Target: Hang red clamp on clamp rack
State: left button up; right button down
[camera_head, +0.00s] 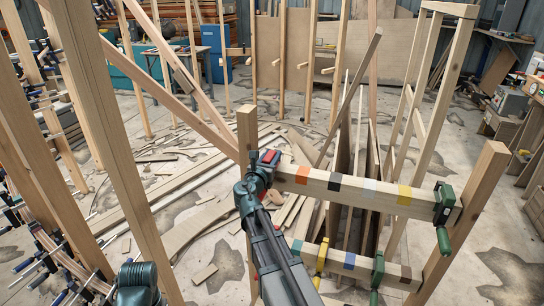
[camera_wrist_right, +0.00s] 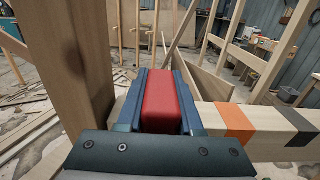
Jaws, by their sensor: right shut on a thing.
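The clamp rack is a wooden frame with an upper rail (camera_head: 352,190) marked by orange, black, pale grey and yellow bands, and a lower rail (camera_head: 398,271). The red clamp (camera_head: 268,157) is in my right gripper (camera_head: 262,163), at the left end of the upper rail beside the left post (camera_head: 247,128), left of the orange band. In the right wrist view the red clamp (camera_wrist_right: 158,100) lies between the two dark fingers (camera_wrist_right: 158,78), which are shut on it. Its jaws are hidden, so I cannot tell whether it touches the rail. My left gripper is out of view.
A green clamp (camera_head: 444,205) hangs at the upper rail's right end. A yellow clamp (camera_head: 321,256) and another green clamp (camera_head: 377,270) are on the lower rail. Leaning boards (camera_head: 360,160) stand behind the rack. Scrap wood litters the floor. Clamped curved wood (camera_head: 62,255) is at lower left.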

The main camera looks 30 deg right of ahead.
jog(key=shift+f, duration=0.25)
jog(key=shift+c, duration=2.4)
grip_release()
jog(key=shift+s, duration=0.1)
jog(key=v, duration=1.3)
jog(key=shift+s+a, duration=0.25)
